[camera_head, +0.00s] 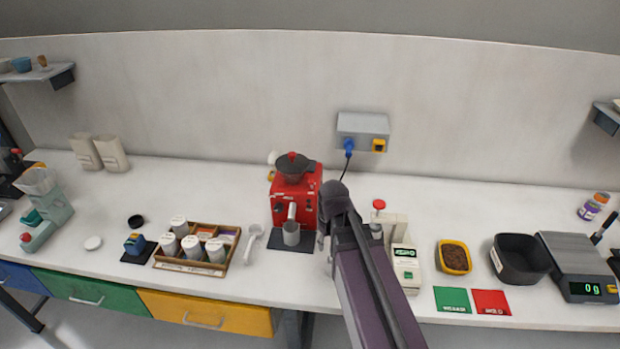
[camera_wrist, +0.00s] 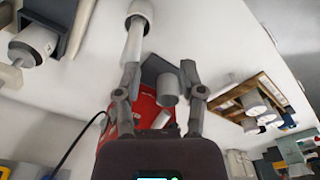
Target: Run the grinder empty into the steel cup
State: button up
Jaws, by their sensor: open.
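The red grinder (camera_head: 296,200) stands against the back of the counter, with a dark hopper (camera_head: 294,168) on top. The steel cup (camera_head: 291,234) stands upright under its spout, on a dark mat (camera_head: 282,243). My gripper (camera_head: 322,240) is just right of the cup, partly hidden by my arm. In the wrist view my gripper (camera_wrist: 160,72) is open and empty. The steel cup (camera_wrist: 167,90) shows between its fingers, with the grinder (camera_wrist: 150,108) beyond. I see no contact with the cup. The inside of the cup is not visible.
A white scoop (camera_head: 253,242) and a wooden tray (camera_head: 217,266) of canisters lie left of the cup. A white meter (camera_head: 405,268) stands right of my arm. A wall box (camera_head: 362,125) holds a blue plug. A pale long-handled object (camera_wrist: 135,40) lies near my fingers.

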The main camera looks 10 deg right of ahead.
jog(key=w+r+n+t+p, duration=0.1)
jog(key=w+r+n+p, duration=0.75)
jog(key=w, duration=0.25)
jog(key=n+t+p, duration=0.2)
jog(key=n+p, duration=0.3)
jog(key=n, duration=0.4)
send_near(312, 180)
jog(key=shift+d+r+m+y, duration=0.25)
jog(key=shift+d+r+y, duration=0.2)
jog(key=shift+r, duration=0.45)
jog(key=shift+f, duration=0.1)
jog(key=b+x, duration=1.3)
jog(key=shift+s+d+f, duration=0.1)
jog(key=shift+f, duration=0.25)
grip_shut()
